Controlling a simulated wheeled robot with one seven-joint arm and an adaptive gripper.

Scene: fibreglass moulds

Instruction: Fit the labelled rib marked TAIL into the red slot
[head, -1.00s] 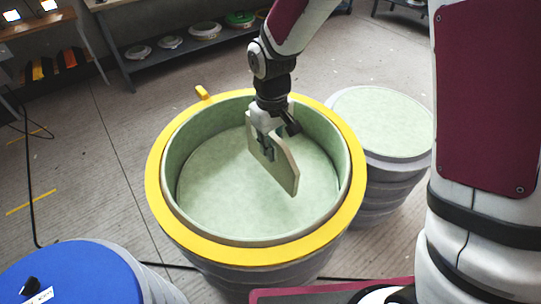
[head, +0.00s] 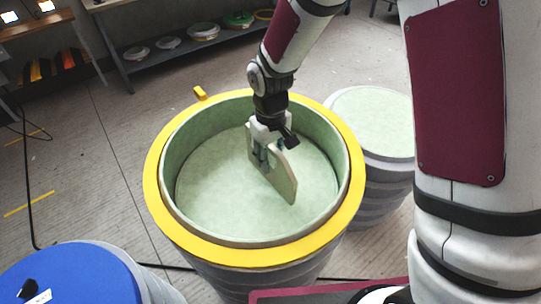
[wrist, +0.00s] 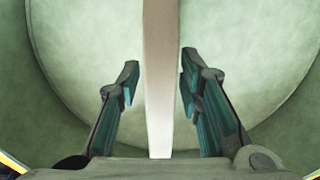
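A pale, flat rib (head: 279,181) stands on edge, slanting across the inside of the round green mould (head: 225,210). My gripper (head: 265,156) is at its upper left part, with a finger on each side. In the wrist view the rib's pale edge (wrist: 160,80) runs between the teal-padded fingers of my gripper (wrist: 160,75), which are close in on it. No TAIL label is readable and no red slot shows.
A yellow rim (head: 155,200) surrounds the mould, with a small yellow tab (head: 200,93) at the back. Another pale-topped mould (head: 375,120) stands close at right. A blue-topped drum (head: 75,275) is at front left. A shelf (head: 165,60) stands behind. Floor at left is mostly clear.

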